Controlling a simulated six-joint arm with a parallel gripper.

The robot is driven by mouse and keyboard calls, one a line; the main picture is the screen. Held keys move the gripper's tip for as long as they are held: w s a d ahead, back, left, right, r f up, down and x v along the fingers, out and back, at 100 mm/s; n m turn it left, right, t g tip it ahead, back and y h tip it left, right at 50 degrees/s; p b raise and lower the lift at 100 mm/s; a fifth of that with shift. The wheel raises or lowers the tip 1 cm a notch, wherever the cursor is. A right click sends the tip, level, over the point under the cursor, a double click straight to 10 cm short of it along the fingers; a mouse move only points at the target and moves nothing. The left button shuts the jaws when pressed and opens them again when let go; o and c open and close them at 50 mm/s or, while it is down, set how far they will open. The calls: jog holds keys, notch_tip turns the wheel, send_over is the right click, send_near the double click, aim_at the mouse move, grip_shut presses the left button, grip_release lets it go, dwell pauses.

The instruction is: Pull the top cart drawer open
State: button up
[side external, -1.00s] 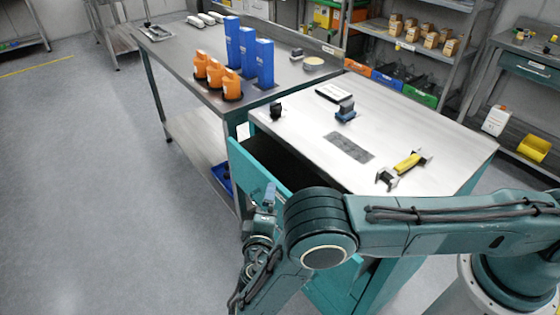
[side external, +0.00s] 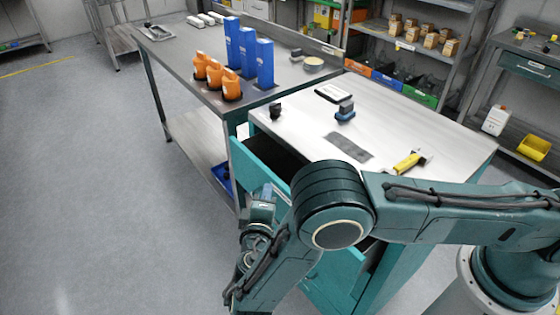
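The teal cart (side external: 375,278) stands under a pale metal top. Its top drawer (side external: 250,168) is pulled out toward the left, with its dark inside showing behind the front panel. My gripper (side external: 266,192) is at the outer side of the drawer front, near its right part. My arm and wrist hide the drawer's right end and most of the fingers. I cannot tell whether the fingers touch the drawer or its handle, or whether they are open or shut.
The floor (side external: 90,180) at left is clear.

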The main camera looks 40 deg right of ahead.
notch_tip(320, 180, up, 12)
notch_tip(320, 180, down, 6)
jog(key=s+a+m+g+y, duration=0.1)
jog(key=m+g+y, duration=0.6)
jog(key=g, duration=0.4)
jog(key=shift+s+a+r+m+y, duration=0.2)
jog(key=shift+s+a+m+y, duration=0.15)
jog(key=shift+y, duration=0.35)
notch_tip(320, 180, down, 14)
jog(key=d, duration=0.2)
jog(key=shift+d+r, duration=0.2)
jog(key=shift+d, duration=0.15)
